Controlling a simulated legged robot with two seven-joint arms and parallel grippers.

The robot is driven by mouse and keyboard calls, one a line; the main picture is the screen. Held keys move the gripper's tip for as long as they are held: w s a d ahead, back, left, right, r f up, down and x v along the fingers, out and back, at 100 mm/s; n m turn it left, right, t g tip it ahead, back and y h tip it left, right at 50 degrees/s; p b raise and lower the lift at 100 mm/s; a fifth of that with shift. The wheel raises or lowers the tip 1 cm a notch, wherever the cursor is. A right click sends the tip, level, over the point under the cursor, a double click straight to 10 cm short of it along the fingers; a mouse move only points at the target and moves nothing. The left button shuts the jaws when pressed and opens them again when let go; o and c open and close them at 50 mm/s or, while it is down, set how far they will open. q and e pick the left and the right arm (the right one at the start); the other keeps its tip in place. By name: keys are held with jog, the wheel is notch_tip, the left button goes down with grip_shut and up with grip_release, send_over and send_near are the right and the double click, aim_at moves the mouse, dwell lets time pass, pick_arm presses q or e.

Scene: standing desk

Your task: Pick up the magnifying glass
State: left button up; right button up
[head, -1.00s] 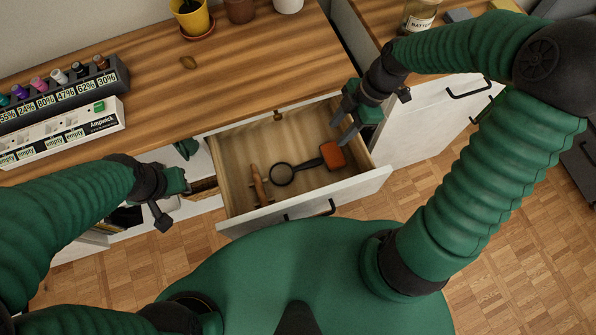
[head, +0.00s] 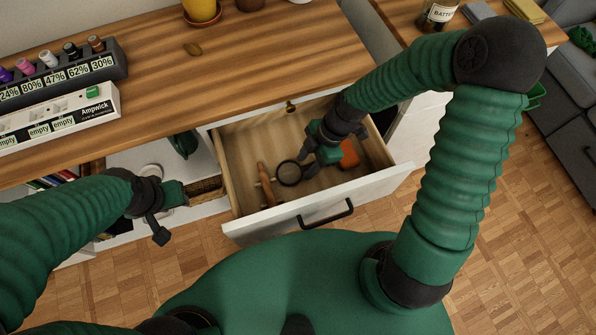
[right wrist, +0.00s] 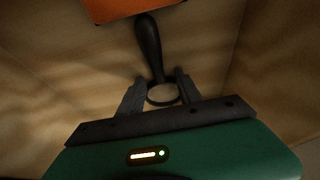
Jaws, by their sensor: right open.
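The magnifying glass (head: 289,173) lies in the open drawer, with its round dark-rimmed lens to the left and its dark handle mostly hidden by my right gripper in the head view. My right gripper (head: 306,162) is down in the drawer. In the right wrist view the black handle (right wrist: 149,45) points away and the lens ring (right wrist: 162,93) lies between the open fingers of the right gripper (right wrist: 161,86). I cannot tell whether the fingers touch it. My left gripper (head: 170,212) hangs left of the drawer; its jaw state is unclear.
The drawer (head: 318,216) also holds an orange item (head: 349,153) right of my right gripper and a brown wooden item (head: 266,184) at left. Drawer walls stand close around.

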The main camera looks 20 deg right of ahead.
jog(key=shift+a, duration=0.1)
jog(key=shift+d+f, duration=0.1)
jog(key=shift+d, duration=0.7)
jog(key=c, duration=0.4)
jog(key=shift+d, duration=0.1)
jog(key=shift+c, duration=1.2)
grip_shut()
jog(key=shift+a, duration=0.45)
jog(key=shift+d, duration=0.15)
